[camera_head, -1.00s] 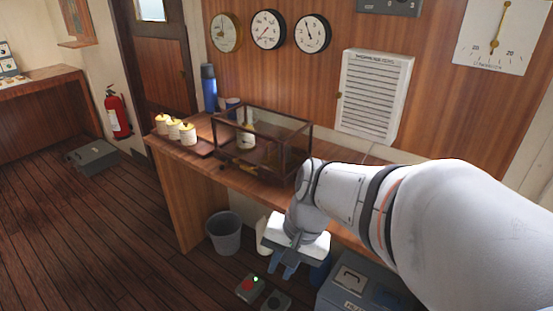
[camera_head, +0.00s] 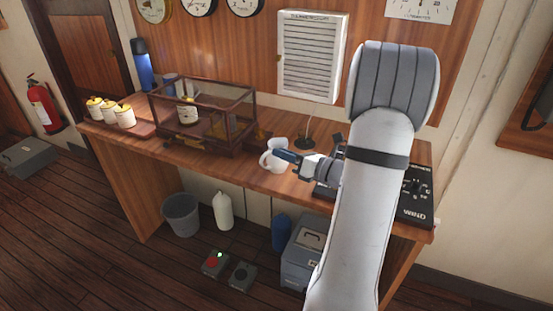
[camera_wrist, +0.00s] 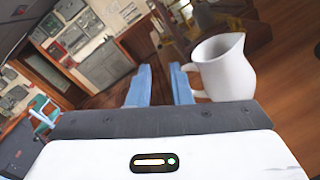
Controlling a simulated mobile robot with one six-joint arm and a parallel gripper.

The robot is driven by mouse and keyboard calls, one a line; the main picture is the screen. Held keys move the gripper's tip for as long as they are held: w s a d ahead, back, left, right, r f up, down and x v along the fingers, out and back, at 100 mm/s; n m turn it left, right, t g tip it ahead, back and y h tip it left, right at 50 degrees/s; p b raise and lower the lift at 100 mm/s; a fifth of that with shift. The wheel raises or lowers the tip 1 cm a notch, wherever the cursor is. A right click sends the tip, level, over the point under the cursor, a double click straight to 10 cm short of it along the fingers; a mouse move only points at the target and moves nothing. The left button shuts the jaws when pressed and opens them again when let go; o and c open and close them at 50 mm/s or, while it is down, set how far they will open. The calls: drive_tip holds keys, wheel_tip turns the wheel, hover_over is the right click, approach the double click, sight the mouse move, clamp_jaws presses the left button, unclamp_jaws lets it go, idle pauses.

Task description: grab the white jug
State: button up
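The white jug (camera_head: 275,152) stands upright on the wooden desk, right of the glass case. Its handle is toward the left in the head view. My gripper (camera_head: 285,156) is low over the desk, with its blue fingertips overlapping the jug's right side. In the wrist view the jug (camera_wrist: 227,70) is just right of the fingers, its handle beside the right finger and partly hidden by it. My gripper (camera_wrist: 160,72) shows a gap between its two fingers with nothing held in it. Whether the right finger touches the handle, I cannot tell.
The glass case (camera_head: 200,115) stands left of the jug. A black WIND panel (camera_head: 415,195) lies to the right, partly behind my arm. Several yellow-topped canisters (camera_head: 110,110) stand at the desk's left. A bin (camera_head: 182,215) and a white bottle (camera_head: 223,211) are on the floor.

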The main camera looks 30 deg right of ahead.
sight(262, 157)
wheel_tip(262, 157, down, 6)
drive_tip(key=shift+r, duration=0.2)
drive_tip(key=shift+r+x, duration=0.25)
drive_tip(key=shift+x, duration=0.9)
drive_tip(key=shift+p+x, duration=0.3)
drive_tip(key=shift+x, duration=2.4)
drive_tip(key=shift+f, duration=0.1)
clamp_jaws()
